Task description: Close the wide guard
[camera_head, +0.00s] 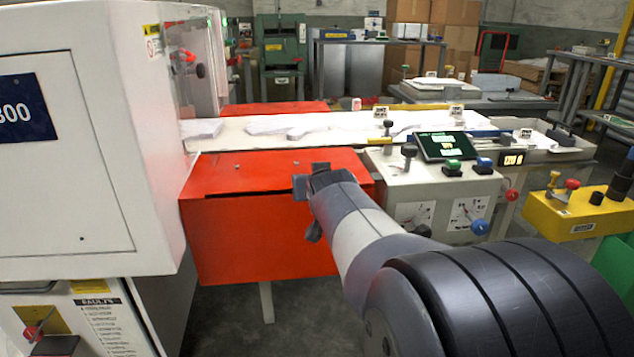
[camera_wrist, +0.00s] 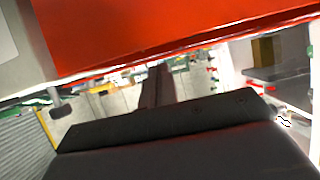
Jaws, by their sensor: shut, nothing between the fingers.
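The wide guard (camera_head: 262,225) is an orange-red cover beside the conveyor, with a top face and a front face hanging down. A dark line runs between the two faces. In the wrist view its red surface (camera_wrist: 150,30) fills the top. My gripper (camera_head: 312,183) is in front of the guard's right part, near its upper front edge, and hides some of it. It is shut and holds nothing. I cannot tell whether it touches the guard. In the wrist view, a dark narrow part of my gripper (camera_wrist: 156,88) shows below the red surface.
A white cabinet (camera_head: 75,150) bounds the guard on the left. A control console (camera_head: 440,185) with knobs and a small screen stands on the right. White sheets lie on the conveyor (camera_head: 330,140) behind. A second red cover (camera_head: 275,110) is beyond it.

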